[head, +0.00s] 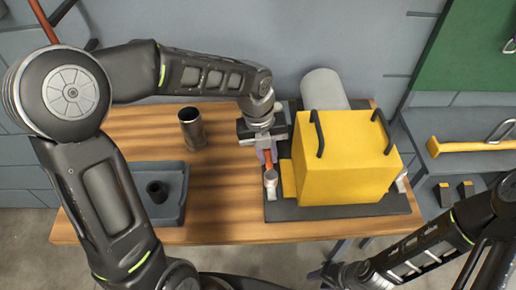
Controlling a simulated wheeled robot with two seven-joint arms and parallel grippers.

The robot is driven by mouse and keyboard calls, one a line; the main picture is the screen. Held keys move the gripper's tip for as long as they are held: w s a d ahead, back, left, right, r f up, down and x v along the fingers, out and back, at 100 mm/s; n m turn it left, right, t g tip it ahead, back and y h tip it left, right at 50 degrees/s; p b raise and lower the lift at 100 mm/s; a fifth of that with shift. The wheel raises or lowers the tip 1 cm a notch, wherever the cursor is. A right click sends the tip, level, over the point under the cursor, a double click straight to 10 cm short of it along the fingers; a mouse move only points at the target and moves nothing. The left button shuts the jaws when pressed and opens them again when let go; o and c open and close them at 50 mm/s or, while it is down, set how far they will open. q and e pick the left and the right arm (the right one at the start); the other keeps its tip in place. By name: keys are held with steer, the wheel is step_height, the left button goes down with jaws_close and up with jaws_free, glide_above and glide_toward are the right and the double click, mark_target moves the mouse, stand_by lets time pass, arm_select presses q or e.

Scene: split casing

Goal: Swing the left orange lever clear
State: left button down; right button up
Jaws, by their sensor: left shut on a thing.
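The left orange lever (268,160) stands at the left side of the yellow casing (345,160), above a small pale pivot block (270,179). My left gripper (267,153) is over the lever from above, its fingers shut on the lever's upper part. The casing has two black handles on top and sits on a dark base plate (345,211). A pale clamp part (401,181) shows at the casing's right side; the right lever is not clearly visible. My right gripper (325,275) is low at the bottom, beyond the table's front edge, mostly hidden by the frame edge and arm.
A grey cylinder (325,87) lies behind the casing. A brown metal sleeve (192,128) stands on the wooden table (225,210). A blue-grey tray (172,211) at left holds a dark bushing (157,191).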

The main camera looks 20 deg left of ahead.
arm_select(q)
steer(key=shift+m, duration=0.3)
steer(key=c, duration=1.3)
jaws_free()
steer(key=shift+d, duration=0.1)
steer(key=shift+c, duration=0.2)
step_height(320, 180, up, 8)
steer(key=a, duration=0.1)
steer(key=shift+s+f, duration=0.15)
steer(key=shift+s, duration=0.05)
